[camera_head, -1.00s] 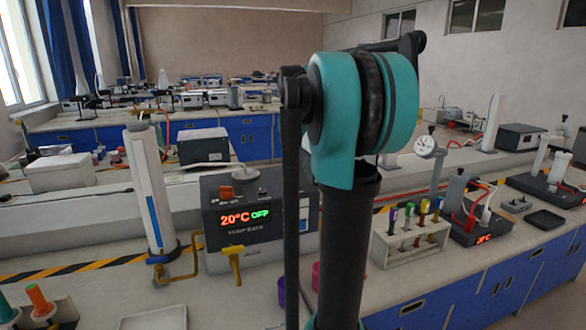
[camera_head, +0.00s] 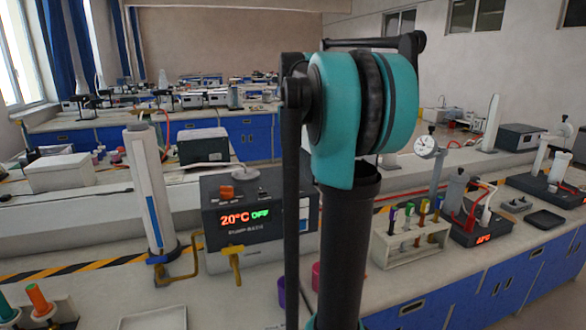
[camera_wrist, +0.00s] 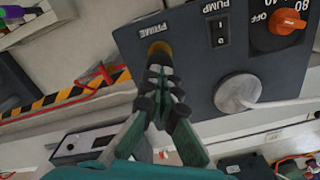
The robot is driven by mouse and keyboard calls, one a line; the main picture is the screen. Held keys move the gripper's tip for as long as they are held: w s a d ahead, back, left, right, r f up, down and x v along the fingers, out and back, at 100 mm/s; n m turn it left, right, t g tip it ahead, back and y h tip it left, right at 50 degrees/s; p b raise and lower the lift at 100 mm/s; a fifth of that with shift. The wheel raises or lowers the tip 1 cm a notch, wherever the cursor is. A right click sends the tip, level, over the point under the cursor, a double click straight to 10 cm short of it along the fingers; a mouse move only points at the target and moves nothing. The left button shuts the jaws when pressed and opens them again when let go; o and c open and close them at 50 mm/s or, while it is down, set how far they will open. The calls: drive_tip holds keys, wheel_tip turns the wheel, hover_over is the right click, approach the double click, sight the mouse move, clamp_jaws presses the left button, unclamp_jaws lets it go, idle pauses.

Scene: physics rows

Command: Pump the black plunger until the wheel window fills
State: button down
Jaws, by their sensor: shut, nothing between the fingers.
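A dark grey bath unit (camera_head: 213,240) with a lit 20°C OFF display stands on the bench in the head view. Its top panel (camera_wrist: 200,75) fills the upper middle of the wrist view. My gripper (camera_wrist: 158,72) is shut and empty, with its fingertips at the spot labelled PRIME. A yellow-brown ring (camera_wrist: 160,47) shows just beyond the fingertips. The black plunger cannot be made out apart from the dark fingertips, and I cannot tell whether they touch it. No wheel window can be made out. My arm hides the gripper in the head view.
On the panel are a PUMP switch (camera_wrist: 219,29), an orange knob (camera_wrist: 287,22) and a pale round cap (camera_wrist: 238,93). A yellow tap (camera_head: 233,262) is on the unit's front. A white column (camera_head: 146,190) stands left, a tube rack (camera_head: 410,250) right.

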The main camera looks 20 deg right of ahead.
sight(293, 167)
drive_tip(key=shift+f, duration=0.2)
drive_tip(key=shift+f, duration=1.8)
drive_tip(key=shift+r, duration=2)
drive_tip(key=shift+r, duration=2.5)
